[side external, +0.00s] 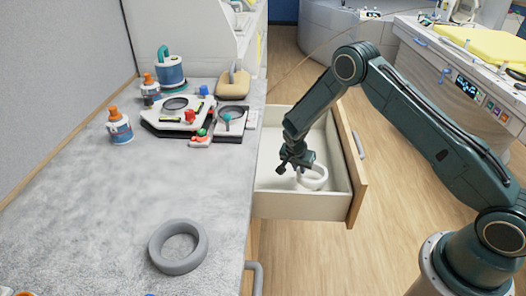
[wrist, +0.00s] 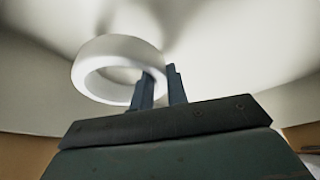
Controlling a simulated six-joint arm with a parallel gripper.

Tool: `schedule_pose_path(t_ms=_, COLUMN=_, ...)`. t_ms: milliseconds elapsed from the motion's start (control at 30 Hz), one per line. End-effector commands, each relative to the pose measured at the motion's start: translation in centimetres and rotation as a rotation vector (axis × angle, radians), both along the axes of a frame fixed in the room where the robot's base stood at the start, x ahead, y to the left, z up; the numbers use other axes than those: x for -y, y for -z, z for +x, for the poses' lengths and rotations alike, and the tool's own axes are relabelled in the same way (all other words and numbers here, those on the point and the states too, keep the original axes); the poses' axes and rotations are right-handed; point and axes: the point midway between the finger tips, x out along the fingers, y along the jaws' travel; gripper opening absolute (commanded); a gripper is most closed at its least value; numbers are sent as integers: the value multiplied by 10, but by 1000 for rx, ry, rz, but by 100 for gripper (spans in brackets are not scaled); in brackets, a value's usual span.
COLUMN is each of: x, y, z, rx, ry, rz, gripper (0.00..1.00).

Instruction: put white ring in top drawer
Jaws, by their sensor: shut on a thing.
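The white ring (side external: 314,178) is inside the open top drawer (side external: 302,205), toward its right side. My gripper (side external: 295,168) reaches down into the drawer and is shut on the ring's wall. In the wrist view the white ring (wrist: 115,68) sits at the fingertips of my gripper (wrist: 163,75), with one finger inside its opening. The pale drawer interior fills the background there. I cannot tell whether the ring touches the drawer floor.
A grey ring (side external: 178,246) lies on the grey countertop (side external: 70,215). Orange-capped bottles (side external: 120,127), a blue-and-teal container (side external: 171,72) and a white device (side external: 178,115) stand toward the back. The drawer's wooden front (side external: 352,160) stands out over the open floor.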

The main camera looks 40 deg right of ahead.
Motion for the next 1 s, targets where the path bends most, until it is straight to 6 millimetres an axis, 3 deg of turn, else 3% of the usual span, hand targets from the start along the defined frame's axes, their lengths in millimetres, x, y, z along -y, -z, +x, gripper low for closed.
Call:
schedule_pose_path(t_ms=267, x=0, y=4, z=0, rx=0, ry=0, rz=-1, gripper=0)
schedule_pose_path(t_ms=633, x=0, y=37, z=0, rx=1, ry=1, rz=-1, gripper=0)
schedule_pose_path(t_ms=1000, x=0, y=40, z=0, rx=1, ry=0, rz=-1, gripper=0)
